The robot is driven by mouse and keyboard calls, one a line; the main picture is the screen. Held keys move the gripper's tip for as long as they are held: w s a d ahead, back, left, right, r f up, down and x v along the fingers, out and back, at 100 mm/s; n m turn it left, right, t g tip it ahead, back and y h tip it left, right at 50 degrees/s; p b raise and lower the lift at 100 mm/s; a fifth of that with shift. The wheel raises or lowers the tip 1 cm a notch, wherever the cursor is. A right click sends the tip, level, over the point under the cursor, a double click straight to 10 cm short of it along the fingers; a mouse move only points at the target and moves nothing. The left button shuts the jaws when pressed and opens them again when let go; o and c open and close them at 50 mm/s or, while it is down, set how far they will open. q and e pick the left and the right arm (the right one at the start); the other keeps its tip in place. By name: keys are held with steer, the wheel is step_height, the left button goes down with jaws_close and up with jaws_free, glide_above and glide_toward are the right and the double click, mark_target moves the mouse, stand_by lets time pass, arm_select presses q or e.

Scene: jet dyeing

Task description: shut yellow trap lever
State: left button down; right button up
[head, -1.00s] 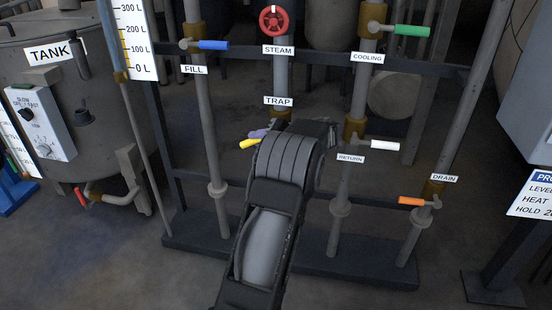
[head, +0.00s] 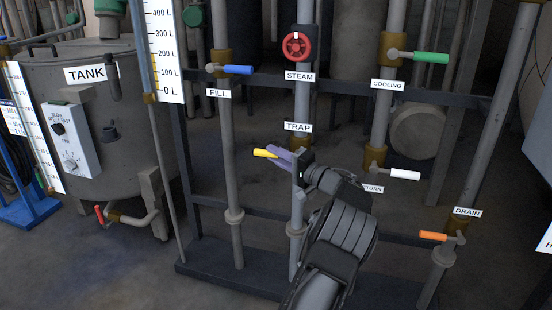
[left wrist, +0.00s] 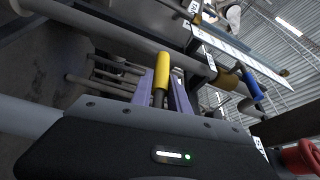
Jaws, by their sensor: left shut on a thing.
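The yellow trap lever (head: 265,153) sticks out to the left below the TRAP label (head: 298,127), nearly level, with its free end slightly higher. My left gripper (head: 281,159), with purple fingers, is shut on it. The arm reaches up from the lower right and hides the lever's pivot. In the left wrist view the yellow lever (left wrist: 161,78) stands between the purple fingers (left wrist: 178,95). My right gripper is not in view.
The red STEAM wheel (head: 297,46) is above the trap. The blue FILL lever (head: 237,70) is up left, the white lever (head: 405,174) right of my arm, the orange DRAIN lever (head: 433,236) lower right. A dark rail (head: 270,85) crosses the pipes.

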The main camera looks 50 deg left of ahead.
arm_select(q)
steer(key=shift+r, duration=0.1)
steer(key=c, duration=1.3)
jaws_free()
steer(key=p+v, duration=0.1)
steer(key=v, duration=0.6)
steer(key=shift+w+d+p, duration=0.1)
steer(key=shift+d+p, duration=0.3)
